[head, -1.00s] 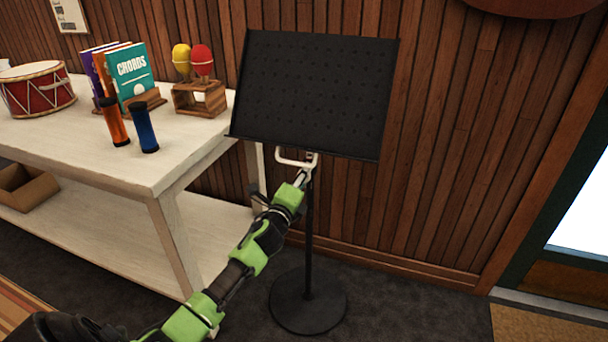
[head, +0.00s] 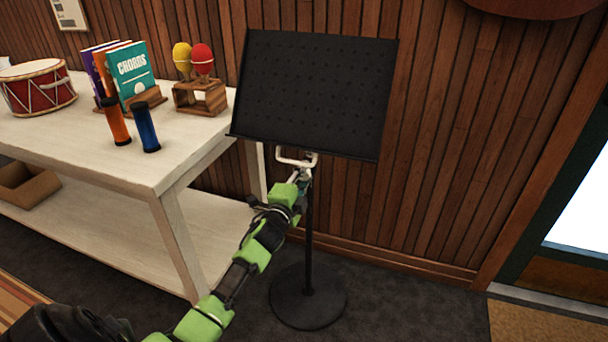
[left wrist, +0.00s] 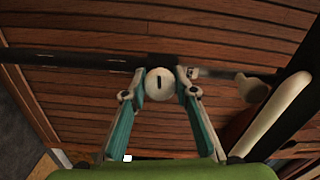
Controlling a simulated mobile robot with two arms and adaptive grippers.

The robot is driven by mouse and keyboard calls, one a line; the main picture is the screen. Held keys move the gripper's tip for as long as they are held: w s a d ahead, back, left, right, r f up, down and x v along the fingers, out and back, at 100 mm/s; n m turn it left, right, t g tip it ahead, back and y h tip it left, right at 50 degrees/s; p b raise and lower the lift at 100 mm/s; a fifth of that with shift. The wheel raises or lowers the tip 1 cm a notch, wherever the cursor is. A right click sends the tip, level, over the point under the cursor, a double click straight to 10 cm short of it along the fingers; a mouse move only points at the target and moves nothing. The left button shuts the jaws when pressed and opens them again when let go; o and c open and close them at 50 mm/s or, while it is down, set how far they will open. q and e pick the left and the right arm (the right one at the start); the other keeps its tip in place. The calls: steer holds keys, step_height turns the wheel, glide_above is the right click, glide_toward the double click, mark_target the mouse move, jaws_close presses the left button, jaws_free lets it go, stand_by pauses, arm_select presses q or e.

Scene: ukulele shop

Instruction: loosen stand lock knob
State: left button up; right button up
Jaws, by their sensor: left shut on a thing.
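A black music stand has a tilted perforated desk (head: 318,95), a thin upright post (head: 309,240) and a round base on the floor. The lock knob (left wrist: 160,84) is a round pale disc with a dark slot, seen face-on in the left wrist view, in front of the dark post (left wrist: 75,57). My left gripper (left wrist: 160,88) is shut on the knob, one finger on each side. In the head view my left gripper (head: 303,174) is at the post just below the desk, and hides the knob. My right gripper is not in view.
A pale two-level table (head: 185,158) stands left of the stand, with a drum (head: 38,88), books (head: 132,70), shakers and maracas (head: 201,60) on top. A wood-plank wall is close behind the stand. Floor to the right is clear.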

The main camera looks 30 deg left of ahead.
arm_select(q)
steer(key=o, duration=1.1)
steer(key=shift+s, duration=0.1)
steer(key=v, duration=1.1)
steer(key=shift+s+d, duration=0.15)
steer(key=shift+s, duration=0.25)
steer(key=shift+f, duration=0.1)
